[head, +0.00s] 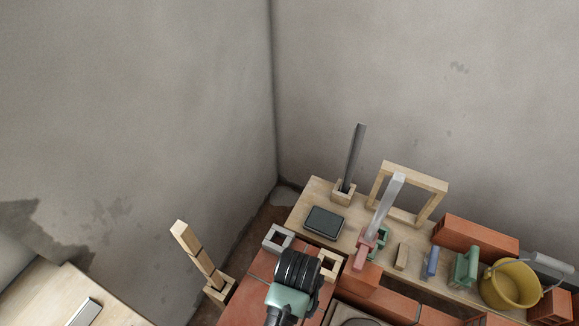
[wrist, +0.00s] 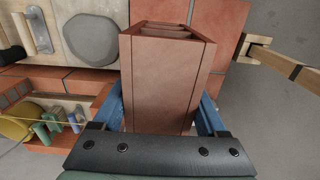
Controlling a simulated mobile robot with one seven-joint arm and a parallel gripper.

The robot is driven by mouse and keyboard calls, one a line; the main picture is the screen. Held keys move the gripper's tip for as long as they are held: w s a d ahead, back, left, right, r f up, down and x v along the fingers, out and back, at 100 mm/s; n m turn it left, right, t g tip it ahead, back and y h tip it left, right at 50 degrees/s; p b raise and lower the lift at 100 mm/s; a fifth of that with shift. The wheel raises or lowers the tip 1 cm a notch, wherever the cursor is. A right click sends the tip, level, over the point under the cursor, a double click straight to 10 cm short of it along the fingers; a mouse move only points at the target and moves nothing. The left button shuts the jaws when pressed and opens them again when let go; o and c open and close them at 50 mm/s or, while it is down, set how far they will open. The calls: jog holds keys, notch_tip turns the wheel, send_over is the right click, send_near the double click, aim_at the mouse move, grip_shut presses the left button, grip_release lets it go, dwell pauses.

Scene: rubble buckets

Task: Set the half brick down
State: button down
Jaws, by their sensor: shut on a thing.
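The half brick (wrist: 168,85) is a reddish-brown block that fills the middle of the wrist view. My gripper (wrist: 163,108) is shut on it, with one blue finger against each side. Recesses show at the block's far end. Red brick-like slabs (wrist: 226,28) lie beyond it; I cannot tell how large the gap to them is. In the head view my arm hides the gripper and the half brick. The red surface (head: 258,293) shows there to the left of my arm.
A wooden bench (head: 303,214) along the back carries a dark block (head: 323,222), a wooden frame (head: 442,186), several tools and a yellow bucket (head: 510,287). A grey square ring (head: 267,238) is close behind my arm. A leaning wooden stick (head: 196,252) stands in a holder at left.

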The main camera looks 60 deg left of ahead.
notch_tip(320, 180, down, 9)
jog(key=shift+a+f, duration=0.1)
jog(key=shift+f, duration=0.1)
dwell(0.3)
jog(key=shift+f, duration=0.2)
grip_release()
jog(key=shift+r, duration=0.1)
notch_tip(320, 180, up, 12)
dwell(0.4)
jog(key=shift+r, duration=0.1)
